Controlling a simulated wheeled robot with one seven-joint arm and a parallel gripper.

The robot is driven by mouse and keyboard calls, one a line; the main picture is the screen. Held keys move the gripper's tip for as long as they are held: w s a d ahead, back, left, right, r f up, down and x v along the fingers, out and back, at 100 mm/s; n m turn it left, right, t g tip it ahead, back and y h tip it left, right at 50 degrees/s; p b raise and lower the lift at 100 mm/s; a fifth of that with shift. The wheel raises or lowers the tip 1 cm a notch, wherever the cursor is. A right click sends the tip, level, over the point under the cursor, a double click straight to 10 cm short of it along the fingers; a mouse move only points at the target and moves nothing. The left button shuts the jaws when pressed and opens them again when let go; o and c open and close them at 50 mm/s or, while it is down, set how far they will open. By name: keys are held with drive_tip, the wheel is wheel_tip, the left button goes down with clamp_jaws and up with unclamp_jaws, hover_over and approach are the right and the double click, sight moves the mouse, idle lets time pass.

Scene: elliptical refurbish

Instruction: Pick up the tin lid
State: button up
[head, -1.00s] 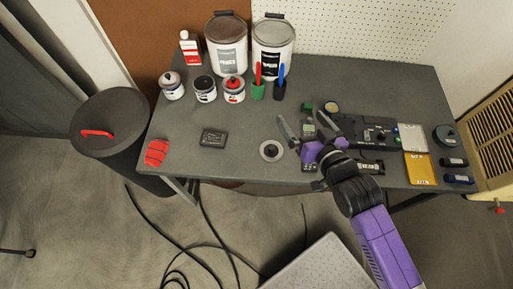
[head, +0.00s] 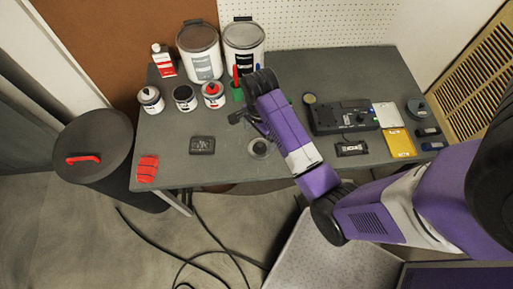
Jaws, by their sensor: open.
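A small grey round disc with a dark centre (head: 260,148) lies flat on the grey table near its front edge; it looks like the tin lid, though I cannot be sure. My gripper (head: 249,123) is open, just behind and above the disc, partly hidden by my purple arm link. I see no contact with the disc, but the height gap is hard to judge. Several small tins stand at the back left, including one with a dark top (head: 185,97) and one with a red top (head: 213,94).
Two large paint cans (head: 201,55) and a red-white bottle (head: 163,60) stand at the back. A green cup (head: 238,94) stands close behind my gripper. A black box (head: 202,145) lies left of the disc, red pieces (head: 147,169) farther left. A control unit (head: 343,117) occupies the right.

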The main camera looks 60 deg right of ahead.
sight(259, 145)
wheel_tip(259, 145, down, 8)
drive_tip(key=shift+r+p, duration=0.2)
drive_tip(key=shift+p, duration=0.3)
drive_tip(key=c, duration=1.3)
drive_tip(key=shift+c, duration=0.2)
drive_tip(key=shift+r, duration=0.2)
